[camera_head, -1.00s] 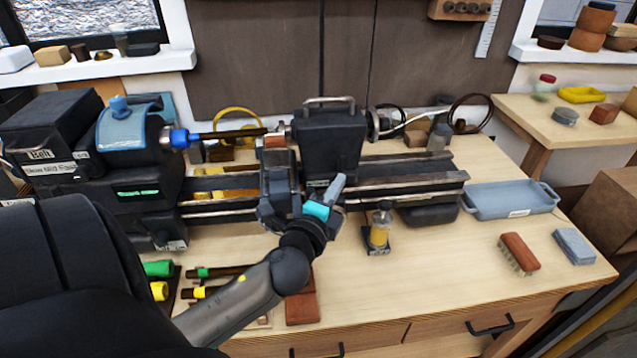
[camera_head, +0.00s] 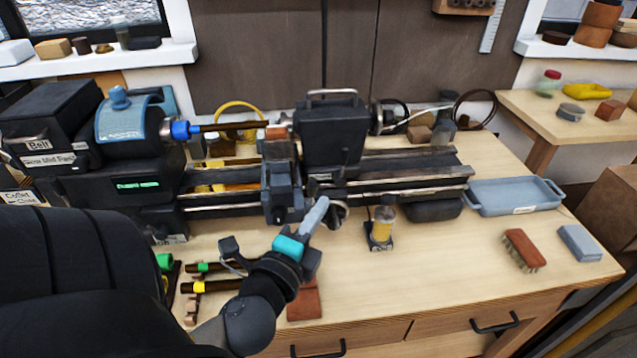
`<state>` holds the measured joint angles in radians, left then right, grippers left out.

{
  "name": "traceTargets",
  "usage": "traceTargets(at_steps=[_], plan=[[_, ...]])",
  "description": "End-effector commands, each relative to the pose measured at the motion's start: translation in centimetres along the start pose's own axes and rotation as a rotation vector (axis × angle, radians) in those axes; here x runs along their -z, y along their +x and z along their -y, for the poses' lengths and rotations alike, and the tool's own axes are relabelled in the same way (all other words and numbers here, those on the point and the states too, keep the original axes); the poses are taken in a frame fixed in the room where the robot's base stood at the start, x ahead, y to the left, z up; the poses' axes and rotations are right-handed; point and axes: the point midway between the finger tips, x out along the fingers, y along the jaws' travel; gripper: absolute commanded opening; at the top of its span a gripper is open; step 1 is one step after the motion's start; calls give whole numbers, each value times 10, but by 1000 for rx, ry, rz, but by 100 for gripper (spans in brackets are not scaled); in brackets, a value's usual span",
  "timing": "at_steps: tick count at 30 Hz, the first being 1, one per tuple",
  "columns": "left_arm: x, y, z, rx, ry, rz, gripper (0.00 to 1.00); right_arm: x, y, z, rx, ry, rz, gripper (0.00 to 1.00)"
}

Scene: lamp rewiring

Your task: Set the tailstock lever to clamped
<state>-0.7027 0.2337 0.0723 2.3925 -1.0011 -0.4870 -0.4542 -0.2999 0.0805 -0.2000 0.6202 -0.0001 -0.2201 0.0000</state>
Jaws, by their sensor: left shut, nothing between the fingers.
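The tailstock (camera_head: 332,136) is the tall black block on the lathe bed, with a metal handle (camera_head: 331,93) across its top and a handwheel at its right. A thin dark stick (camera_head: 346,168) shows low on its front. I cannot tell for sure which part is the clamp lever or how it is set. My left gripper (camera_head: 316,212) is shut and empty, in front of the bed and below the tailstock, beside the grey-blue carriage (camera_head: 282,192). It appears apart from the tailstock. My right gripper is not in view.
A dark rod (camera_head: 228,127) runs from the blue chuck (camera_head: 181,131) to the tailstock. A yellow bottle (camera_head: 381,226) stands just right of my gripper. A blue tray (camera_head: 515,196), a brush (camera_head: 524,248) and a grey block (camera_head: 579,242) lie right.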

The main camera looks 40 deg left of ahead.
Motion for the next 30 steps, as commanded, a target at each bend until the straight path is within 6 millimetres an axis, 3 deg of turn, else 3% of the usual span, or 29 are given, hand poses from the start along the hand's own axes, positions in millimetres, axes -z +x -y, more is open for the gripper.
traceTargets(at_steps=[8,14,22,30], plan=[[1,5,-3,4,-2,19,0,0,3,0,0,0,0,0],[7,28,-15,15,-7,117,0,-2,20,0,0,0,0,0],[35,69,-22,19,-22,275,0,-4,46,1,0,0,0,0],[67,95,-9,14,-37,366,0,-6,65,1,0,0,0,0]])
